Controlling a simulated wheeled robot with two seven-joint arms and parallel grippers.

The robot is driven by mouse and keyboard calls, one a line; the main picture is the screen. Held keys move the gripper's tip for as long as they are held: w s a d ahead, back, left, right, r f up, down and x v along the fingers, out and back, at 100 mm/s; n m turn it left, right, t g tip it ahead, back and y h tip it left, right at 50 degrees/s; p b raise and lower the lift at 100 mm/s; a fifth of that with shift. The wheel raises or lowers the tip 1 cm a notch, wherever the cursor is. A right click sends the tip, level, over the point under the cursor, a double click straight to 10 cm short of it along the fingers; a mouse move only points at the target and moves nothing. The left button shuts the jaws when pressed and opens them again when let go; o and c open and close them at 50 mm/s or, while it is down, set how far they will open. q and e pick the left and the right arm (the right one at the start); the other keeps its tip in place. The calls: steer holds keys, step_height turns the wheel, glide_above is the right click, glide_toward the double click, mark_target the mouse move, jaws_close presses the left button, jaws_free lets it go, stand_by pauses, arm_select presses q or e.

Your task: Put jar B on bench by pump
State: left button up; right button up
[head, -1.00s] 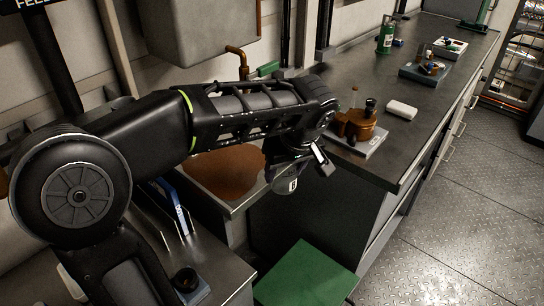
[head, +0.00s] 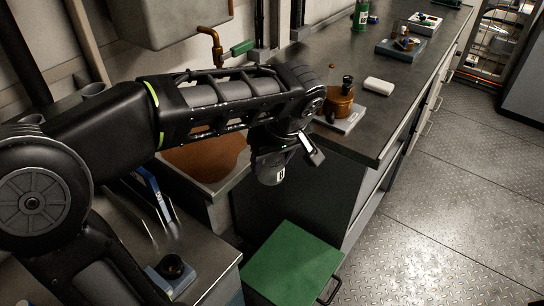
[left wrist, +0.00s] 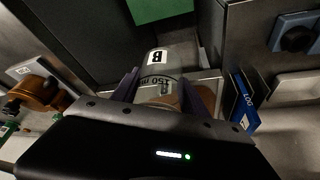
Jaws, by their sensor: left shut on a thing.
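Jar B (head: 270,173) is a clear grey jar with a white label marked "B". It also shows in the left wrist view (left wrist: 158,78), with a "150 ml" marking. My left gripper (head: 280,158) is shut on it, with a finger on each side. The jar hangs in the air in front of the bench end, between the sink and the green-topped box. The bench (head: 350,150) has a dark top. Near its close end stands a copper-brown device on a pale base, which looks like the pump (head: 340,104). My right gripper is not in view.
A white block (head: 379,86) lies beside the brown device. Farther back are a blue-based device (head: 401,47) and a green bottle (head: 361,15). The sink (head: 207,158) is left of the bench. A green-topped box (head: 292,262) stands below. Bare bench top lies right of the white block.

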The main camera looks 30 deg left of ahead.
arm_select(q)
steer(key=w+d+f+m+t+h, duration=0.2)
steer(key=w+d+f+m+h, duration=0.1)
steer(key=w+d+f+m, duration=0.5)
steer(key=w+d+m+p, duration=0.1)
steer(key=m, duration=0.2)
steer(key=shift+w+h, duration=0.4)
steer(key=shift+d, duration=0.1)
